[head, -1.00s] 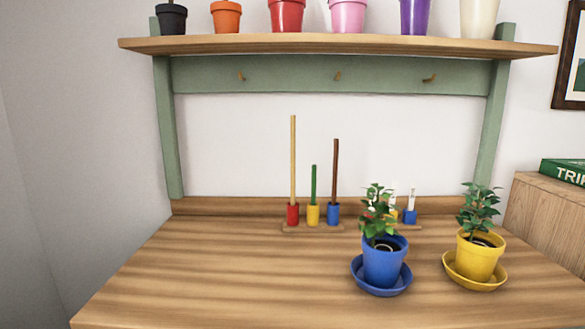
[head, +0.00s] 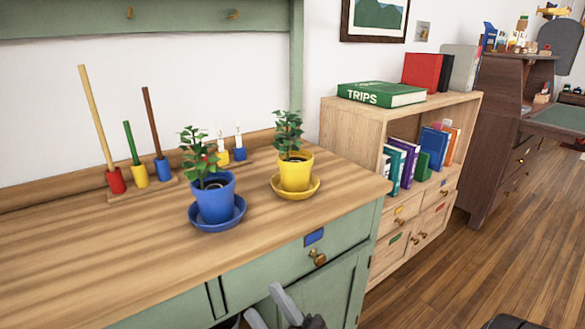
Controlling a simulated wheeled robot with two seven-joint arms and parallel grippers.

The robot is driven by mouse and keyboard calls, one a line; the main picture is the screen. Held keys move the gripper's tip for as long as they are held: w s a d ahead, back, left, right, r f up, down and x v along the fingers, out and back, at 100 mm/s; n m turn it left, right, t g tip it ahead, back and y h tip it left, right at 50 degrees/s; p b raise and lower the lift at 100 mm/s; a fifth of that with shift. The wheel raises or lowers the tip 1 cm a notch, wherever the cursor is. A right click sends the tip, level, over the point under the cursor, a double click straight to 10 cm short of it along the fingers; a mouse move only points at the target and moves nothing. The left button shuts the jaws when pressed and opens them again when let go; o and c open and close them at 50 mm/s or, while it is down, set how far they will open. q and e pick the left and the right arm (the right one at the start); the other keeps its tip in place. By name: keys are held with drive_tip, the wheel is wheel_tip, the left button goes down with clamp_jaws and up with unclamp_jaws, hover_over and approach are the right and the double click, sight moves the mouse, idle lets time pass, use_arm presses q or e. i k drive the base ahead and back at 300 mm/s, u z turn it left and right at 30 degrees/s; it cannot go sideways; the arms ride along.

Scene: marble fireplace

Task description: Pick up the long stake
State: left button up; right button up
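The long stake (head: 96,115) is a thin tan stick, the tallest of the stakes. It stands upright in a red holder (head: 116,181) at the left of the bench top. A short green stake (head: 132,145) stands in a yellow holder and a brown stake (head: 153,122) in a blue holder beside it, all on one wooden base (head: 141,191). My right gripper (head: 260,300) shows at the bottom edge, in front of the bench and far from the stakes. Its grey fingers are apart and no object shows between them. My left gripper is out of view.
A blue pot (head: 215,202) and a yellow pot (head: 295,175), both with plants, stand on saucers right of the stakes. The bench top (head: 90,250) is clear at front left. A bookcase (head: 352,140) stands to the right.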

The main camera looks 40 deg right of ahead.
sight(82, 69)
drive_tip(key=u, duration=3.05)
drive_tip(key=k, duration=1.2)
drive_tip(key=z, duration=1.2)
